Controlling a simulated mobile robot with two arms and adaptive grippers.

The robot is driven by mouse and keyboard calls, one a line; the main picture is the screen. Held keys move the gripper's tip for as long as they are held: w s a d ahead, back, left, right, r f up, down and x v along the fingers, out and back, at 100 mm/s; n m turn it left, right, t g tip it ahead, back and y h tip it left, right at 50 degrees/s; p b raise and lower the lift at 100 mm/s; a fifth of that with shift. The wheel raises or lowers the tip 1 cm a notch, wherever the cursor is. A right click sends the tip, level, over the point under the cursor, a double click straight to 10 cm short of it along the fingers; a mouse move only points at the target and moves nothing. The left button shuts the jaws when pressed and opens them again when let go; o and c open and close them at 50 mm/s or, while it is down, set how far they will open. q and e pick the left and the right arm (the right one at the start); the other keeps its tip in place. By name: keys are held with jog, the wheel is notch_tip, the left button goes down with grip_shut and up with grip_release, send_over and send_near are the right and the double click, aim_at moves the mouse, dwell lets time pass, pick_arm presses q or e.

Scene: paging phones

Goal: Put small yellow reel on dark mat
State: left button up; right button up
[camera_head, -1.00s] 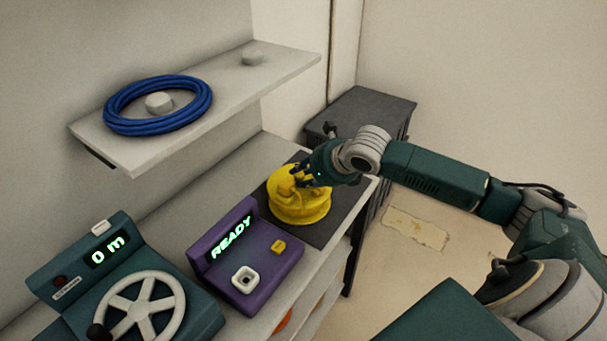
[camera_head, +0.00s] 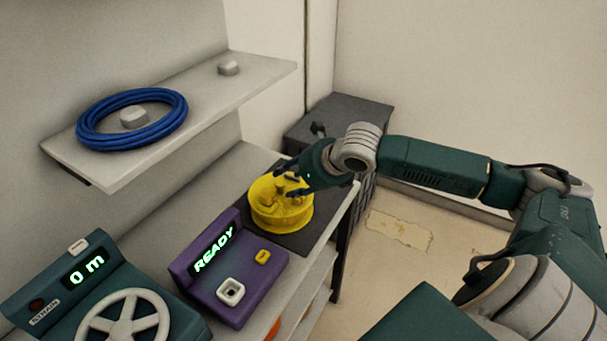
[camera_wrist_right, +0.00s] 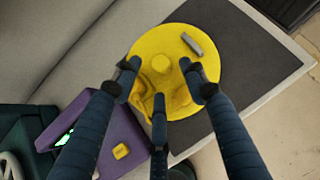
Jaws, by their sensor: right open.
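The small yellow reel (camera_head: 281,212) sits on the dark mat (camera_head: 318,222) at the far end of the bench. In the right wrist view the reel (camera_wrist_right: 205,62) lies over the left part of the mat (camera_wrist_right: 262,75), with some of it towards the mat's edge. My right gripper (camera_head: 290,184) is just above the reel's top. In the wrist view its three fingers (camera_wrist_right: 160,90) are spread over the reel's hub and hold nothing. Whether the fingertips touch the reel I cannot tell. My left gripper is not in view.
A purple box (camera_head: 232,270) reading READY stands nearer on the bench, beside a teal device (camera_head: 95,295) with a white handwheel. A blue cable coil (camera_head: 132,118) lies on the wall shelf (camera_head: 200,105). A dark cabinet (camera_head: 345,112) stands behind.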

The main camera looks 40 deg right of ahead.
jog(key=v, duration=0.8)
